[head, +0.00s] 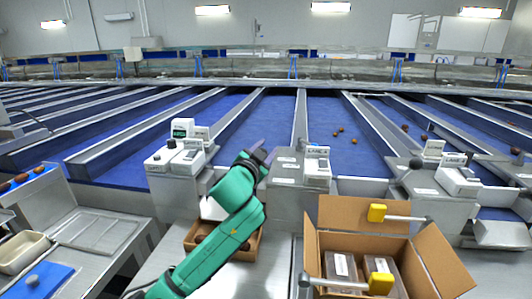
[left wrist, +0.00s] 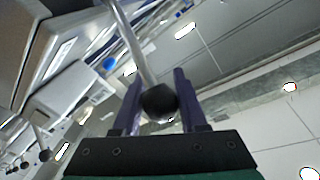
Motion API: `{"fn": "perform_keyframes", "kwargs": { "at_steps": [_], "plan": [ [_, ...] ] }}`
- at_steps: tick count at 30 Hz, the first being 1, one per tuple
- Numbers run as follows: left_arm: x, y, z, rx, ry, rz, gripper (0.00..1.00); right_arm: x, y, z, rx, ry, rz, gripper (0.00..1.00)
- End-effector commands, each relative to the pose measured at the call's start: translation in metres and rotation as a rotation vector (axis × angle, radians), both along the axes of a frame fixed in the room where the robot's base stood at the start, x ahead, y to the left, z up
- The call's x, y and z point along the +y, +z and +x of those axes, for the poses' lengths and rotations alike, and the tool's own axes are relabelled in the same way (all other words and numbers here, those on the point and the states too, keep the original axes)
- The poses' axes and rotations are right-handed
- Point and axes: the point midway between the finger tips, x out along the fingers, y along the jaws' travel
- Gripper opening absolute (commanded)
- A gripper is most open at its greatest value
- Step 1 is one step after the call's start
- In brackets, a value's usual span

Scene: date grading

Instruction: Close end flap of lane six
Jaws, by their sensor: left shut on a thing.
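My left gripper (head: 262,152), with purple fingers, is at the front end of a blue lane (head: 245,118), left of a grey housing (head: 287,167). In the left wrist view a black ball knob (left wrist: 159,102) on a metal rod (left wrist: 139,50) sits between its two fingers (left wrist: 155,85), and the gripper is shut on it. In the head view this knob is hidden by the gripper. The end flap itself cannot be made out behind my arm. My right gripper is not in view.
A smaller carton (head: 249,247) stands below my left arm. Label units (head: 318,168) stand between lanes. A few dates (head: 338,132) lie on the lane to the right.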

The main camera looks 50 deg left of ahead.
Motion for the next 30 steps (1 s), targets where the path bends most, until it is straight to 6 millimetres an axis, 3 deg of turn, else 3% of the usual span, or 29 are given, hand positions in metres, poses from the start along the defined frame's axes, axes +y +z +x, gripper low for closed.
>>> {"fn": "perform_keyframes", "kwargs": {
  "at_steps": [6, 7, 9, 20, 23, 29, 30],
  "plan": [
    [-0.001, -0.002, 0.001, 0.003, -0.004, -0.002, 0.00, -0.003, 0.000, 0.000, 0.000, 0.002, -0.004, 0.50],
    [-0.001, -0.002, 0.001, 0.003, -0.004, -0.002, 0.46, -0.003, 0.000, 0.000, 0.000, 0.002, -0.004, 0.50],
    [-0.001, -0.002, 0.001, 0.003, -0.004, -0.002, 0.71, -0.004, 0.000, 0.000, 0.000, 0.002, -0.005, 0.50],
    [-0.002, -0.002, -0.002, 0.002, -0.003, -0.002, 0.71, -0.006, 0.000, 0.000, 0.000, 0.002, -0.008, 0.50],
    [-0.008, -0.003, -0.011, 0.002, -0.005, -0.002, 0.71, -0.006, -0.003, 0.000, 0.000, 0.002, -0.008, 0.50],
    [-0.028, -0.005, -0.049, 0.002, -0.004, -0.004, 0.71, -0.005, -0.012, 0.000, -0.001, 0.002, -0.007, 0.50],
    [-0.031, 0.001, -0.055, 0.007, -0.002, -0.005, 0.71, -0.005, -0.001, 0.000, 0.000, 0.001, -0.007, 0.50]
  ]
}}
